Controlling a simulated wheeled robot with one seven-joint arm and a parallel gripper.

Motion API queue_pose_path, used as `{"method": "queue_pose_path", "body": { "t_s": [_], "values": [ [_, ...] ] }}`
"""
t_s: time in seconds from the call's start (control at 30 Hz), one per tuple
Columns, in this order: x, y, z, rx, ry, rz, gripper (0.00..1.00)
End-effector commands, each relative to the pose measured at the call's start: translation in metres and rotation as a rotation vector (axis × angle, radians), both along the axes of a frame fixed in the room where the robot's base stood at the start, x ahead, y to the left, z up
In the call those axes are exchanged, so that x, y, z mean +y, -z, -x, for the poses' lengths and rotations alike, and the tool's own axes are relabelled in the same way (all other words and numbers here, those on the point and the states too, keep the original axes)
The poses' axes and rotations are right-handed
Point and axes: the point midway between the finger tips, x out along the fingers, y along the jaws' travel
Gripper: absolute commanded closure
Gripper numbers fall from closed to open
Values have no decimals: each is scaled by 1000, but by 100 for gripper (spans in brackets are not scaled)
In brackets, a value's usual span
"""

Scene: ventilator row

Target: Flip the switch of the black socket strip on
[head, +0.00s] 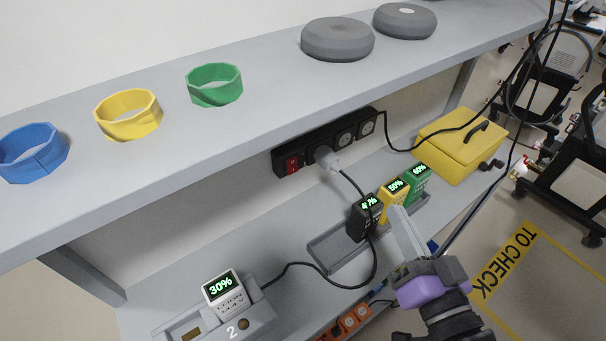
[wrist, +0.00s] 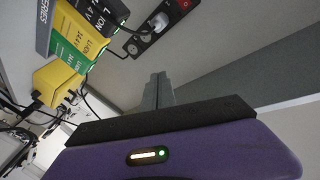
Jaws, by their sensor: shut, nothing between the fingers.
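The black socket strip (head: 309,146) is mounted on the back wall below the upper shelf. Its red switch (head: 292,164) is at the left end, and a white plug (head: 326,158) sits in a socket beside it. In the wrist view the strip (wrist: 146,40) is at the top, with the red switch (wrist: 185,4) cut by the top edge. My gripper (head: 394,212) is shut and empty, in front of the batteries, right of and below the switch, apart from the strip. Its closed fingers also show in the wrist view (wrist: 158,78). The switch's position is too small to tell.
Black, yellow and green batteries (head: 394,190) stand in a grey tray (head: 334,257). A white battery (head: 226,294) sits in a dock at left. A yellow box (head: 458,150) stands right; an orange socket strip (head: 349,322) is lower. The upper shelf (head: 270,110) overhangs; cables hang.

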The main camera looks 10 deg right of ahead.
Motion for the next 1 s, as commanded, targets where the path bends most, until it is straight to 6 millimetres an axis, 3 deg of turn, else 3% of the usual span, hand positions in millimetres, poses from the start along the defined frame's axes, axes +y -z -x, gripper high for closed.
{"method": "queue_pose_path", "body": {
  "t_s": [0.2,0.43,0.53,0.73,1.0],
  "values": [
    [8,-26,-49,41,-63,-261,100],
    [31,-37,-83,203,-152,-595,100],
    [44,-26,-83,314,-172,-728,100],
    [63,10,-66,526,-153,-913,100],
    [66,18,-61,572,-130,-979,100]
  ]
}}
